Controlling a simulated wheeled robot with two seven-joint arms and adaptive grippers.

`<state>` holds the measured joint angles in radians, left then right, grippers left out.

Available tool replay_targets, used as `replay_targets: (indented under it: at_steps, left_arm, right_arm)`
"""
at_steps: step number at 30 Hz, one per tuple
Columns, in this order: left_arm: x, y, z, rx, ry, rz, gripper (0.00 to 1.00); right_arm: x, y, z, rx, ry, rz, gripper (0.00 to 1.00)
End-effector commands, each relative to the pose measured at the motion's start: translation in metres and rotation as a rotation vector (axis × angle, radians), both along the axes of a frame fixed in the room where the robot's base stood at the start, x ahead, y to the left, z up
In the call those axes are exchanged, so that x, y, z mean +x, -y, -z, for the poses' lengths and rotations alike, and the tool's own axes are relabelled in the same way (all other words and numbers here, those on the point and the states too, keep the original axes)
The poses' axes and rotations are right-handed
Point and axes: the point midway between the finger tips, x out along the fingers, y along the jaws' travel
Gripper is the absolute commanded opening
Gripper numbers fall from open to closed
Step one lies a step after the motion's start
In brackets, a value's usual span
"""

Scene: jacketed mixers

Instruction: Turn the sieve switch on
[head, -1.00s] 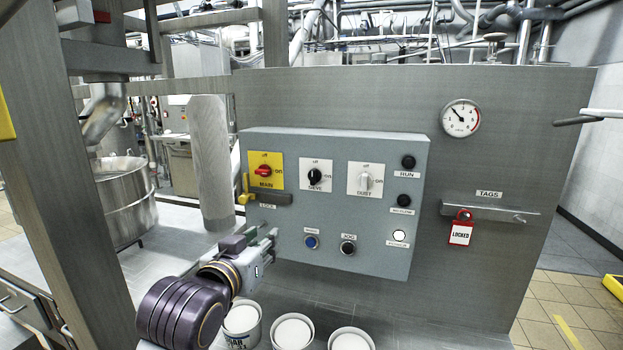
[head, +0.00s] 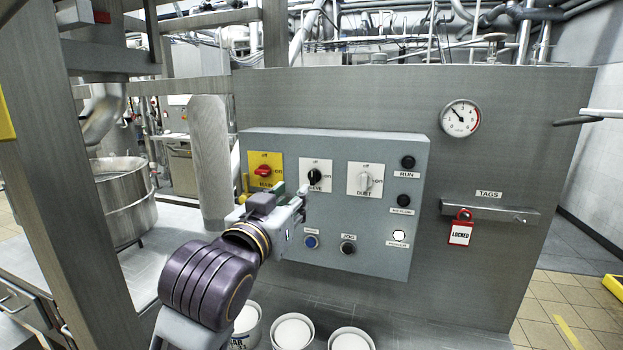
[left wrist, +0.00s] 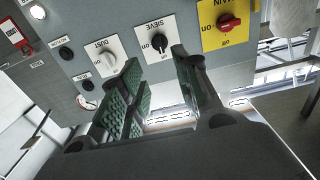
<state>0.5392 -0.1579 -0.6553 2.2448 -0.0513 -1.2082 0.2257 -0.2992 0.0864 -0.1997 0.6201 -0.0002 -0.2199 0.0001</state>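The sieve switch (head: 314,177) is a black knob on a white plate in the middle of the grey control panel (head: 375,256). OFF is marked above it and ON to its right; the knob looks about upright, toward OFF. My left gripper (head: 300,196) is just below and in front of it, partly covering the SIEVE label. In the left wrist view, which is upside down, the left gripper (left wrist: 156,66) has its green-padded fingers apart and empty. The sieve switch (left wrist: 160,41) shows beyond the gap between them, apparently untouched. My right gripper is not in view.
The red main switch (head: 263,171) is left of the sieve switch, and the dust switch (head: 364,182) is right. Below are a blue button (head: 311,241) and a black jog button (head: 348,248). White tubs (head: 293,331) stand under the panel. A steel post (head: 70,170) rises at left.

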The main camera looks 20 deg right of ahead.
Motion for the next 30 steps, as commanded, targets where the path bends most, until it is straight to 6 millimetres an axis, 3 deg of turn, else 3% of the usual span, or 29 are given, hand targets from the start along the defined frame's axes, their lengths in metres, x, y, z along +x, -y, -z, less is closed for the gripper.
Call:
replay_targets:
  at_steps: [11,30]
  left_arm:
    - [0.022,0.015,0.0,0.0,-0.002,0.0,0.32]
    - [0.074,0.05,-0.001,0.001,-0.001,-0.001,0.32]
  right_arm:
    - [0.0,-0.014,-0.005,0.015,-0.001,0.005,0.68]
    - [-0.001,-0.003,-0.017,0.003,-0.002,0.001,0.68]
